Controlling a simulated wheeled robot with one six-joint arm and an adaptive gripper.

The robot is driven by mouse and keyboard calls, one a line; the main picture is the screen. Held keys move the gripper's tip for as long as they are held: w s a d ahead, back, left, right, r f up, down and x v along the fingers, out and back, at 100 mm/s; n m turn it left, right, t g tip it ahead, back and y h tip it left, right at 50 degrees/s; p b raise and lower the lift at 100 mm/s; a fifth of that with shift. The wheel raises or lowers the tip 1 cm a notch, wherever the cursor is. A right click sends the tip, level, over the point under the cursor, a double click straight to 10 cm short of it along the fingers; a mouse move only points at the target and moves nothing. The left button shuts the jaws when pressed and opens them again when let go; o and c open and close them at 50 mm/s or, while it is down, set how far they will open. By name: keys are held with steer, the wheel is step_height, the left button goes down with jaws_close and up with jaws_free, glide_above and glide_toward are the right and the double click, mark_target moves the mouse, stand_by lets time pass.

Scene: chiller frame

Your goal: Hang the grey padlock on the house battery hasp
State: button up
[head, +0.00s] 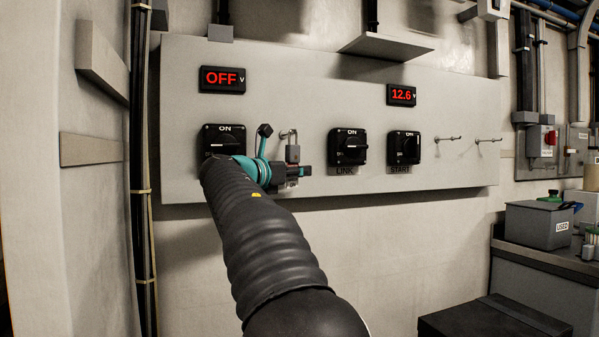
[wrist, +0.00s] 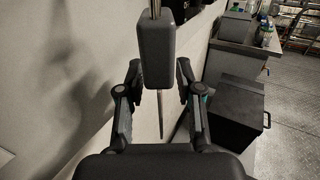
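The grey padlock (head: 292,153) is upright at a metal peg (head: 289,133) on the panel, right of the leftmost switch. Its shackle is up at the peg; I cannot tell whether it is hooked over it. In the wrist view the padlock body (wrist: 155,55) is large, with the shackle above it. My gripper (head: 301,171) is just below the padlock in the head view. In the wrist view my gripper (wrist: 158,88) is open, its fingers apart on either side, with gaps to the padlock. The leftmost rotary switch (head: 222,141) is partly covered by my arm; its label and any hasp there are hidden.
The panel (head: 350,85) also carries the LINK switch (head: 348,147), the START switch (head: 404,148) and two bare pegs (head: 448,139) and (head: 488,141). A bench with a grey bin (head: 540,224) stands right; a black box (head: 494,318) is low in front.

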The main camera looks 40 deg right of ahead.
steer(key=v, duration=1.1)
steer(key=w+a+f+m+t+y, duration=0.1)
steer(key=w+f+m+y, duration=0.15)
steer(key=f, duration=0.25)
steer(key=w+a+f+m+y, duration=0.1)
steer(key=f+m, duration=0.2)
steer(key=f, duration=0.3)
steer(key=s+a+f+m+y, duration=0.2)
steer(key=s+f+m+y, duration=0.1)
steer(key=f, duration=0.4)
steer(key=s+a+f+m+y, duration=0.2)
steer(key=s+a+f+y, duration=0.1)
steer(key=f, duration=0.3)
steer(key=s+a+f+m+y, duration=0.4)
steer(key=s+f, duration=0.4)
steer(key=s, duration=0.5)
steer(key=s+a+f+m+y, duration=0.4)
steer(key=s+a+f+m, duration=0.2)
steer(key=s, duration=0.7)
steer(key=shift+a+f+m, duration=0.35)
steer(key=shift+a+f, duration=0.9)
steer(key=shift+f, duration=0.15)
steer(key=shift+s, duration=0.15)
